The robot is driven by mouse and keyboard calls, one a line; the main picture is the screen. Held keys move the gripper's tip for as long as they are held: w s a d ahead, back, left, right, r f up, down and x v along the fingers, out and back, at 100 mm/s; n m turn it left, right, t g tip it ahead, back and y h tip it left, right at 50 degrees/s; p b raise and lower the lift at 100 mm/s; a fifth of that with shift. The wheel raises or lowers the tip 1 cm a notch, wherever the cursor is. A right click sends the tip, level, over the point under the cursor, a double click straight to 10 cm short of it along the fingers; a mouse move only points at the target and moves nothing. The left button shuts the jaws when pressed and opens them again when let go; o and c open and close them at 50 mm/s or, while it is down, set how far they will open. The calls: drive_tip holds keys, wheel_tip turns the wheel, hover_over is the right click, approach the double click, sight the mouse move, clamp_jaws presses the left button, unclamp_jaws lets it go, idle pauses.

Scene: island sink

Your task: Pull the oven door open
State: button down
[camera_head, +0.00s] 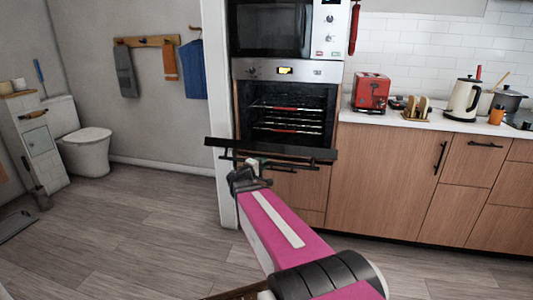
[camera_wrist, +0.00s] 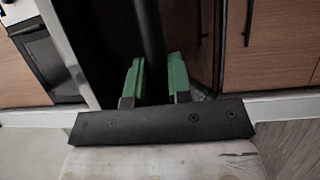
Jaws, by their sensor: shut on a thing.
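The built-in oven (camera_head: 288,115) is in the middle of the head view, and its lit racks show inside. Its dark door (camera_head: 300,151) is hinged down and open, seen nearly edge-on. The dark bar handle (camera_head: 295,165) runs along the door's outer edge. My gripper (camera_head: 254,166) is at the left part of the handle. In the wrist view the green fingers of my gripper (camera_wrist: 156,78) stand on both sides of the dark handle bar (camera_wrist: 149,35) and are shut on it. The exact finger contact is partly hidden in the head view.
A microwave (camera_head: 270,28) is above the oven. Wooden cabinets (camera_head: 385,180) and a counter with a red toaster (camera_head: 371,92) and kettle (camera_head: 463,100) stand to the right. A white wall edge (camera_head: 217,100) is close on the left. The floor (camera_head: 130,230) at left is clear.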

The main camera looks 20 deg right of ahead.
wheel_tip(320, 180, down, 17)
drive_tip(key=s+a+m+t+h, duration=0.1)
drive_tip(key=s+m+h, duration=0.1)
drive_tip(key=h, duration=0.2)
drive_tip(key=shift+s+a, duration=0.15)
drive_tip(key=shift+a, duration=0.2)
drive_tip(key=c, duration=1.1)
unclamp_jaws()
drive_tip(key=shift+o, duration=0.2)
drive_tip(key=v, duration=1)
drive_tip(key=shift+s+a+f, duration=0.15)
drive_tip(key=shift+s+f, duration=0.1)
drive_tip(key=shift+f, duration=0.15)
